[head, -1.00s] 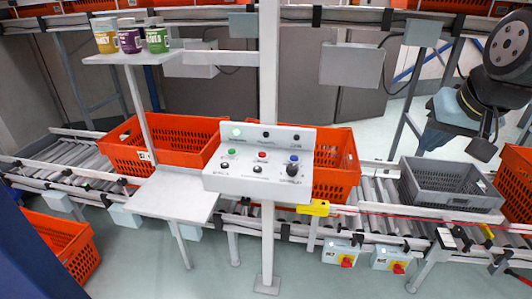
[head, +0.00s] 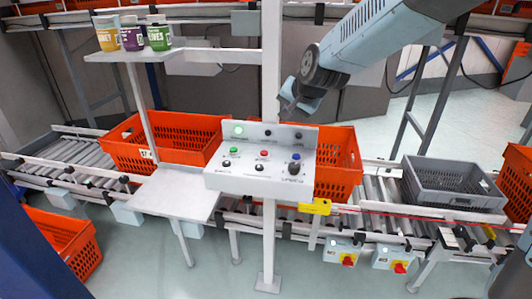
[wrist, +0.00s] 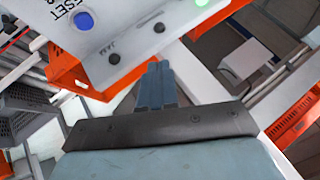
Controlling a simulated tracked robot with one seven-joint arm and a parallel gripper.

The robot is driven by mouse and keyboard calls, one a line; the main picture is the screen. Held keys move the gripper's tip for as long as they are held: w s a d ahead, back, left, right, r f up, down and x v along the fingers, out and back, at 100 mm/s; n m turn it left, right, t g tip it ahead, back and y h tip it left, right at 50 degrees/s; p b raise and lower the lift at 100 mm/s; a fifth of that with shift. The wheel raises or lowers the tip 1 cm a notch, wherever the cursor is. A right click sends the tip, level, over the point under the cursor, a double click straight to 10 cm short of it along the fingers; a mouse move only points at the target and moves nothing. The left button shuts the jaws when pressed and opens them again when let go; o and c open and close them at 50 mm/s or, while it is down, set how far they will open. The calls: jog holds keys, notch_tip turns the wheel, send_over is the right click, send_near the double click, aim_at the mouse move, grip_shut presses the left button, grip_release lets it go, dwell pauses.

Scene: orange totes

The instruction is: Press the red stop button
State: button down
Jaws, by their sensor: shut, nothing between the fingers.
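The red stop button (head: 264,153) sits in the middle of the white control panel (head: 225,184), between a green button (head: 233,150) on the left and a blue button (head: 296,156) on the right. My gripper (head: 287,108) is above and in front of the panel's right part, apart from it as far as I can tell. In the wrist view its fingers (wrist: 159,78) lie together, shut and empty. The wrist view shows the blue reset button (wrist: 84,21) on the panel; the red button is not visible there.
Orange totes (head: 170,152) and a grey tote (head: 452,202) stand on the roller conveyor behind the panel. A white post (head: 268,235) carries the panel. Three jars (head: 131,38) stand on a shelf at upper left. A small white table (head: 172,192) is left of the panel.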

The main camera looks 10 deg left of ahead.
send_over(266, 154)
jog(key=f, duration=0.2)
jog(key=shift+w+r+t, duration=0.15)
jog(key=shift+t, duration=0.15)
jog(key=shift+f, duration=4.4)
jog(key=shift+f, duration=0.2)
jog(key=shift+f, duration=0.2)
